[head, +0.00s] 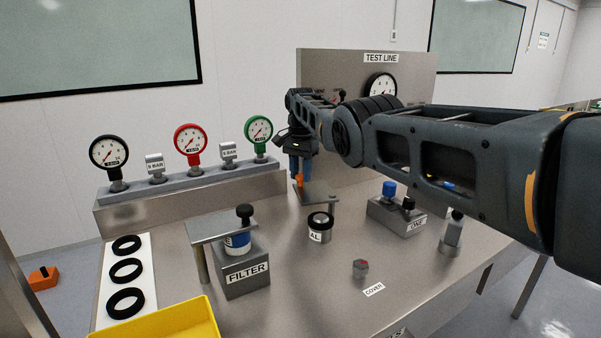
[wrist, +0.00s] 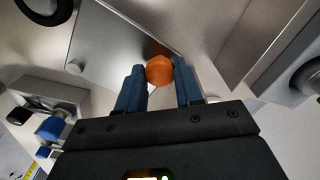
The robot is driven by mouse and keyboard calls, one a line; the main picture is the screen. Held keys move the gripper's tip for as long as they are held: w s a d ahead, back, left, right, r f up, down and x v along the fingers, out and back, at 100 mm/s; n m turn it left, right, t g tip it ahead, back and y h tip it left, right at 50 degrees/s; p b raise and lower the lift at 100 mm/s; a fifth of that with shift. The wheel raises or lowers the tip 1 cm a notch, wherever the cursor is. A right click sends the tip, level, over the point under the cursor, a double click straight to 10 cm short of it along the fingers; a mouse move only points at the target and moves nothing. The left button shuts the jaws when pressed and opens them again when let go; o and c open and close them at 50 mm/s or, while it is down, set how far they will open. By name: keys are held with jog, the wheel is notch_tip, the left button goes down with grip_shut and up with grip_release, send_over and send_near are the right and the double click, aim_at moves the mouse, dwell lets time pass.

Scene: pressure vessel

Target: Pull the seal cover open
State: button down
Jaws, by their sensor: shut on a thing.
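The seal cover is a flat grey metal plate (head: 318,193) on a post, with an orange knob (head: 299,180) at its far left end. In the wrist view the plate (wrist: 112,48) and orange knob (wrist: 160,70) are close. My gripper (head: 300,178) has its blue fingers on both sides of the knob, shut on it; it shows in the wrist view too (wrist: 158,82). The seal pot (head: 320,228), a small cup with a black rim and a label reading "AL", stands in front of the plate. Its top is largely uncovered by the plate.
A filter block (head: 246,275) with its own plate stands at left, near black rings on a white strip (head: 139,318) and a yellow tray (head: 165,322). Gauges (head: 190,142) line the back ledge. A valve block (head: 397,215) stands right, below my arm.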

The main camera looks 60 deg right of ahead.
jog(key=shift+w+r, duration=0.1)
jog(key=shift+r, duration=0.05)
jog(key=c, duration=0.7)
grip_release()
jog(key=shift+c, duration=0.2)
notch_tip(320, 180, up, 8)
jog(key=shift+f+b, duration=0.2)
jog(key=shift+b, duration=0.1)
